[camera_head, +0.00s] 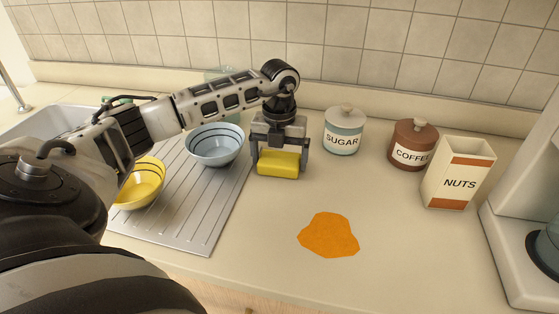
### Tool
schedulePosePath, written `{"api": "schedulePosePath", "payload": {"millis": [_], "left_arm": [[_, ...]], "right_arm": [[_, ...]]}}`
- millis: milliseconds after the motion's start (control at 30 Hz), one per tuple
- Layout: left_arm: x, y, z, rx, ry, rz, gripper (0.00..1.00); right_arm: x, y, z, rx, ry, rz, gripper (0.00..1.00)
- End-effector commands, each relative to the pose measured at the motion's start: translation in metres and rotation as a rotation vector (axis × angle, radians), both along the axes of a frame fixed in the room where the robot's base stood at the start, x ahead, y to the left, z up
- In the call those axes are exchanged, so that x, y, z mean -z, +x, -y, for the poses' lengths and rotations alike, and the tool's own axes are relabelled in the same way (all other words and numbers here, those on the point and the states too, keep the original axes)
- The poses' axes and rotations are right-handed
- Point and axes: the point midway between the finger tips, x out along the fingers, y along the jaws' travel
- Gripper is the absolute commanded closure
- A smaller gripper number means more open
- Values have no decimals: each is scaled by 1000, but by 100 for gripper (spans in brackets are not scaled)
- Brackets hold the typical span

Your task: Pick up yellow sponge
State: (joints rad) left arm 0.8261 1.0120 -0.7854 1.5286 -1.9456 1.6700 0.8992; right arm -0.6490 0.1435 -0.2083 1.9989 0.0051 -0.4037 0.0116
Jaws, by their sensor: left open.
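The yellow sponge (279,165) is on the countertop, just right of the metal drainboard. My left gripper (279,160) is above it, pointing down, with its fingers on the left and right sides of the sponge. The gripper is open; I cannot tell whether either finger touches the sponge. The gripper body hides part of the sponge's back and top. My right gripper is not in view.
Blue bowl (214,146) and yellow bowl (142,183) sit on the drainboard (190,222). Sugar jar (345,132), coffee jar (411,146) and nuts box (458,174) stand right. An orange spill (329,236) lies in front. Tiled wall (330,45) behind.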

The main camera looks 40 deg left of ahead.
Motion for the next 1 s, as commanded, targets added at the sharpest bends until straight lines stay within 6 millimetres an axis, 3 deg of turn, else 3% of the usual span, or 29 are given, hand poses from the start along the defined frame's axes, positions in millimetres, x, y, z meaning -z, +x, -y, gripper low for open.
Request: {"api": "schedulePosePath", "payload": {"millis": [267,367,400,767,1000], "left_arm": [[5,0,0,0,-1,1,8],[5,0,0,0,-1,1,33],[5,0,0,0,-1,1,36],[2,1,0,0,-1,3,36],[-26,1,0,0,0,7,36]], "right_arm": [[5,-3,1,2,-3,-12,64],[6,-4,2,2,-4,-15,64],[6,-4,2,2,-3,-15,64],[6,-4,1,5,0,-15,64],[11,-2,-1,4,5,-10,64]]}}
